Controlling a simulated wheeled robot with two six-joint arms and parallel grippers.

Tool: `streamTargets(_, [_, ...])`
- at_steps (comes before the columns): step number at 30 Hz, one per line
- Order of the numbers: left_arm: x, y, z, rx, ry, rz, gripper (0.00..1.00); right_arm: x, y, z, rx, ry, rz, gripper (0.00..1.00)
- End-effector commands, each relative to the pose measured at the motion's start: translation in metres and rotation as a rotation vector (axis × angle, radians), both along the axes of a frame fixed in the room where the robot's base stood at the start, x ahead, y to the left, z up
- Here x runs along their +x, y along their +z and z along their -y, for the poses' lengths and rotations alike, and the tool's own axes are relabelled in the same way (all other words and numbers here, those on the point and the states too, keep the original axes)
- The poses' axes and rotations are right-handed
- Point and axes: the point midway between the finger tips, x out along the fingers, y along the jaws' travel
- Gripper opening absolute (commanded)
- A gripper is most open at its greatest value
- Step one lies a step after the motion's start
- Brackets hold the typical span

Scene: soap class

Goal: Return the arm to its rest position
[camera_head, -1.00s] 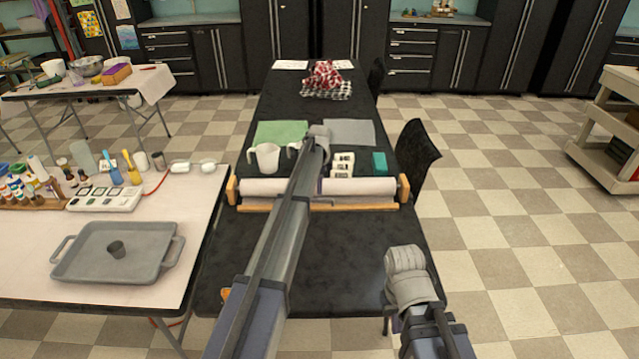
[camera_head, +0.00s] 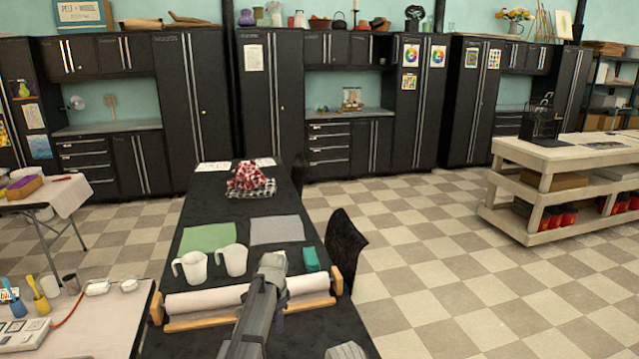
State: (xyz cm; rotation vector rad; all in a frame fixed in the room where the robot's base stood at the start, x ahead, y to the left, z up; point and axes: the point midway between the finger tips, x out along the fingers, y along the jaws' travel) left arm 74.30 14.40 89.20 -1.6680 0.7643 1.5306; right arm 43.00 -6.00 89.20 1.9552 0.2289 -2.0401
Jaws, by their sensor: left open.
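My left arm rises from the bottom centre of the head view.
Two white mugs (camera_head: 190,267) (camera_head: 233,260) stand beyond the roll, with a teal block (camera_head: 311,259) to the right. Green (camera_head: 208,236) and grey (camera_head: 276,230) sheets lie behind. A black chair (camera_head: 343,245) stands at the right side. A white-topped table (camera_head: 105,325) is at left.

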Motion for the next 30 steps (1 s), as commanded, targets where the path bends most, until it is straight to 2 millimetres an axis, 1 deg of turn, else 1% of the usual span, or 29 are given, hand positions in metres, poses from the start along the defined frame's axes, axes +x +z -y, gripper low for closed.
streamTargets(1, [-0.050,0.000,0.018,-0.004,0.055,-0.012,0.45,0.000,0.000,0.000,0.000,0.000,0.000,0.00])
streamTargets(2, [-0.070,0.000,0.027,-0.006,0.096,-0.020,0.45,0.000,0.000,0.000,0.000,0.000,0.000,0.00])
streamTargets(3, [-0.097,-0.001,0.038,-0.008,0.151,-0.029,0.45,0.000,0.000,0.000,0.000,0.000,0.000,0.00])
streamTargets(5, [-0.137,-0.001,0.052,-0.009,0.235,-0.042,0.45,0.000,0.000,0.000,0.000,0.000,0.000,0.00])
streamTargets(6, [-0.163,-0.001,0.060,-0.007,0.289,-0.051,0.45,0.000,0.000,0.000,0.000,0.000,0.000,0.00])
streamTargets(8, [-0.199,-0.001,0.069,-0.003,0.367,-0.060,0.45,0.000,0.000,0.000,0.000,0.000,0.000,0.00])
streamTargets(9, [-0.221,-0.001,0.073,0.001,0.414,-0.066,0.45,0.000,0.000,0.000,0.000,0.000,0.000,0.00])
streamTargets(12, [-0.266,-0.001,0.079,0.011,0.518,-0.074,0.45,0.000,0.000,0.000,0.000,0.000,0.000,0.00])
streamTargets(13, [-0.277,-0.001,0.080,0.015,0.543,-0.076,0.45,0.000,0.000,0.000,0.000,0.000,0.000,0.00])
streamTargets(15, [-0.295,-0.001,0.082,0.021,0.593,-0.079,0.45,0.000,0.000,0.000,0.000,0.000,0.000,0.00])
streamTargets(18, [-0.311,0.000,0.083,0.026,0.636,-0.079,0.45,0.000,0.000,0.000,0.000,0.000,0.000,0.00])
streamTargets(21, [-0.315,0.000,0.084,0.028,0.654,-0.081,0.45,0.000,0.000,0.000,0.000,0.000,0.000,0.00])
streamTargets(30, [-0.313,0.000,0.084,0.027,0.655,-0.080,0.45,0.000,0.000,0.000,0.000,0.000,0.000,0.00])
